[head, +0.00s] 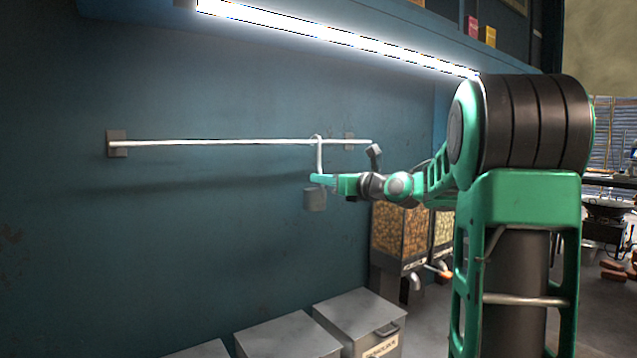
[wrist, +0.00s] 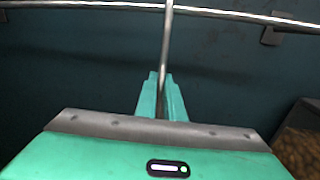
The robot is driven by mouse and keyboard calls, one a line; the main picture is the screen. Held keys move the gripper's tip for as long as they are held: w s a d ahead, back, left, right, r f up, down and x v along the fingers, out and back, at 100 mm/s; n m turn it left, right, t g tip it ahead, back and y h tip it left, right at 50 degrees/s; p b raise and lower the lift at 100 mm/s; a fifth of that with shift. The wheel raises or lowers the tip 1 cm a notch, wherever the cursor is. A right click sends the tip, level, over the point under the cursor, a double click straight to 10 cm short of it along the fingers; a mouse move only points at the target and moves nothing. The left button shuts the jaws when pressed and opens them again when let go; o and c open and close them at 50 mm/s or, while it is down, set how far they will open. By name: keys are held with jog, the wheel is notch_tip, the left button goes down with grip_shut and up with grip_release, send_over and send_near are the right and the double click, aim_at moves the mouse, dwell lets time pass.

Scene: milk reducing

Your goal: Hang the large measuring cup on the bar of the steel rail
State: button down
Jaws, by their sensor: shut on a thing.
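The steel rail (head: 220,142) is a thin bright bar mounted on the blue wall. The large measuring cup (head: 315,200) is grey, with a long upright handle whose curved top is at the rail's height near its right part. I cannot tell whether the hook rests on the bar or is just in front of it. My gripper (head: 319,178) is shut on the handle above the cup. In the wrist view the handle (wrist: 167,45) rises from between the green fingers (wrist: 161,100) and crosses the rail (wrist: 90,5); its top is out of frame.
A lit strip lamp (head: 330,37) runs under a shelf above. Clear-fronted dispensers (head: 400,232) stand below right of my gripper. Grey lidded bins (head: 358,315) stand along the wall below. The rail's left part is bare, and the wall beneath it is clear.

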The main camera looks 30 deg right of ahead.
jog(key=c, duration=1.8)
grip_release()
jog(key=s+d, duration=0.2)
jog(key=s, duration=0.9)
jog(key=s+a+f+n+g+h, duration=0.1)
jog(key=s+a+f+n+g, duration=0.15)
jog(key=f+n, duration=0.35)
jog(key=s+a+f+n+g+h, duration=0.1)
jog(key=s+a+f+n+g, duration=0.15)
jog(key=f, duration=0.55)
jog(key=s+a+f+n+g, duration=0.1)
jog(key=s+f+n+g, duration=0.1)
jog(key=f+n+g, duration=0.35)
jog(key=s+a+f+n+g, duration=0.1)
jog(key=s+f+n, duration=0.3)
jog(key=s, duration=0.4)
jog(key=s+a+f+n+g, duration=0.2)
jog(key=s+f+n+g, duration=0.2)
jog(key=s, duration=0.5)
jog(key=s+a+f+n+g+h, duration=0.1)
jog(key=s+f+n+g, duration=0.1)
jog(key=s+f+n, duration=0.3)
jog(key=s+n, duration=0.1)
jog(key=s, duration=0.2)
jog(key=shift+s+a, duration=0.15)
jog(key=shift+s, duration=0.1)
